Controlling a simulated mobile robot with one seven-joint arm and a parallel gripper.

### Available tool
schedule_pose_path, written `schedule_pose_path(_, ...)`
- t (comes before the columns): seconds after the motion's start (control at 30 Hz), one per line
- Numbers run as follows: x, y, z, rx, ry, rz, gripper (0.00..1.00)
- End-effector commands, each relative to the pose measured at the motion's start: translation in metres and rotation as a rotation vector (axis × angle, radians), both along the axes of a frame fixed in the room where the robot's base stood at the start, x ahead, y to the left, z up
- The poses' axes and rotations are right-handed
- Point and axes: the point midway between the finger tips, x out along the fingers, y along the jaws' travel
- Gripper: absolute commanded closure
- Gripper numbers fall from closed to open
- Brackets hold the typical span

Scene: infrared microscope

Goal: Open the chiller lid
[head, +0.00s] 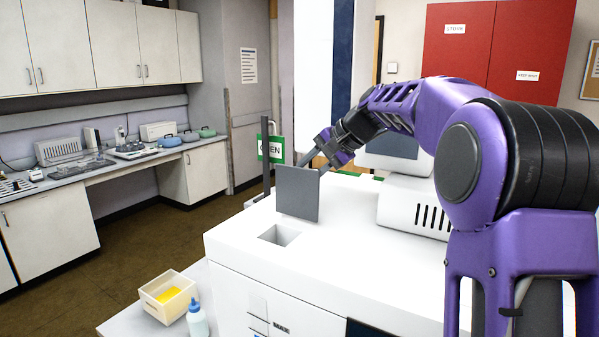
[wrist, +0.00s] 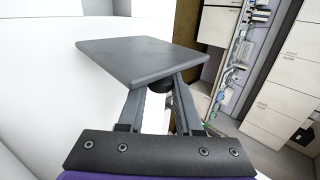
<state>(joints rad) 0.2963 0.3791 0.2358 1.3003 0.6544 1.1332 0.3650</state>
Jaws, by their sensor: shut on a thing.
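The chiller lid is a dark grey square plate (head: 298,192), held clear above the white machine top with its broad face nearly upright. It also shows in the wrist view (wrist: 140,58), with a black knob (wrist: 160,85) on its underside as seen there. My gripper (head: 312,160) is shut on this knob, and both fingers (wrist: 160,92) press on it from either side. The chiller's square opening (head: 279,235) is uncovered in the white top (head: 350,262), just below and to the left of the lid. The knob is hidden in the head view.
A white instrument with vents (head: 408,210) stands on the machine top to the right. A dark post (head: 266,150) rises behind the lid. A cream box with yellow contents (head: 168,297) and a bottle (head: 196,318) stand lower left. The front of the white top is clear.

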Motion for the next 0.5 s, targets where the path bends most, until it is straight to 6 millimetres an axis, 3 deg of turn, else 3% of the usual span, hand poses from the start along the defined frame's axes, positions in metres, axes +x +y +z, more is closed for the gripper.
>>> schedule_pose_path(0.5,0.0122,-0.0075,-0.0068,0.102,0.139,0.002,1.0)
